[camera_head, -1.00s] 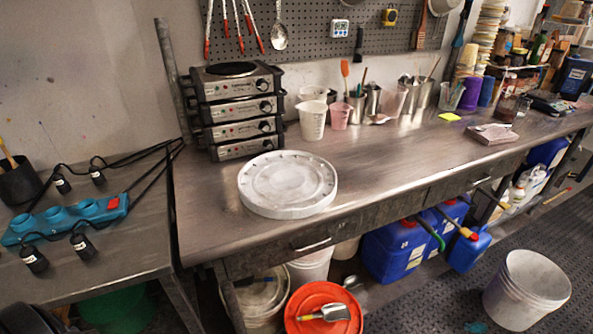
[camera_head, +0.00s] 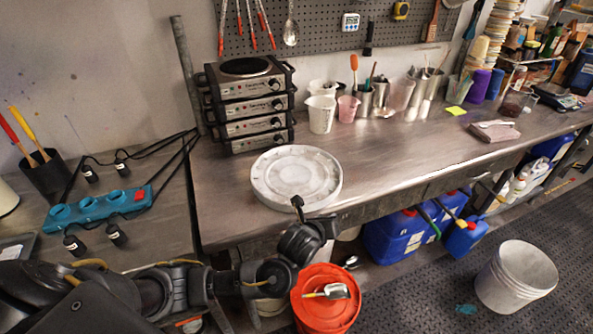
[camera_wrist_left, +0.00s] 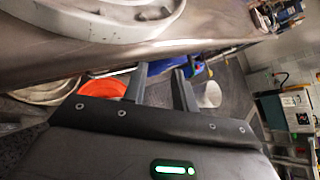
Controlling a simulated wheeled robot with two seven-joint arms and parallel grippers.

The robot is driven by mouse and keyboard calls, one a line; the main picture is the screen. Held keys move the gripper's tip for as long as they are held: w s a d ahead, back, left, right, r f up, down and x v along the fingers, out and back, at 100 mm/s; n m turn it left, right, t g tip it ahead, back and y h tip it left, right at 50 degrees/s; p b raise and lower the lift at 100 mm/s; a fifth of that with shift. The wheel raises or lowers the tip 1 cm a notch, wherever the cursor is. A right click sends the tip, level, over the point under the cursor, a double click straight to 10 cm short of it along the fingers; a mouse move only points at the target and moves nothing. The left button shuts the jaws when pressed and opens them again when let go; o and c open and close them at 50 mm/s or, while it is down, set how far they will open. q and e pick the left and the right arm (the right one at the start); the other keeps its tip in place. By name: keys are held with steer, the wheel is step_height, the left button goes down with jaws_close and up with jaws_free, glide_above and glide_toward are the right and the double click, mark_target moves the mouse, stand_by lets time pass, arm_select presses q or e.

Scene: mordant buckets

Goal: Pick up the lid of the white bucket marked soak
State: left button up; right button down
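A round white lid (camera_head: 296,176) lies flat on the steel bench near its front edge; it also shows at the top of the left wrist view (camera_wrist_left: 100,15). I cannot read any "soak" marking. My left arm reaches in from the lower left, and my left gripper (camera_head: 298,205) is at the lid's front rim in the head view; I cannot tell if it touches. In the left wrist view the two fingers of my left gripper (camera_wrist_left: 161,72) stand apart with nothing between them. A white bucket (camera_head: 515,277) stands open on the floor at right. My right gripper is out of view.
Stacked hot plates (camera_head: 247,105) stand behind the lid. A red bucket lid (camera_head: 325,310) with a metal scoop on it and blue jugs (camera_head: 395,235) are below the bench. A teal power strip (camera_head: 97,208) lies on the left table.

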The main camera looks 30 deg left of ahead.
arm_select(q)
step_height(320, 180, up, 5)
steer(key=w+a+m+t, duration=0.1)
steer(key=w+m+t, duration=0.15)
steer(key=m, duration=0.25)
glide_toward(340, 184)
steer(key=shift+w+g+b, duration=0.35)
steer(key=shift+w+g, duration=0.1)
steer(key=shift+w, duration=0.6)
steer(key=shift+p+x, duration=0.6)
steer(key=shift+x, duration=2.1)
jaws_close()
steer(key=shift+r, duration=0.1)
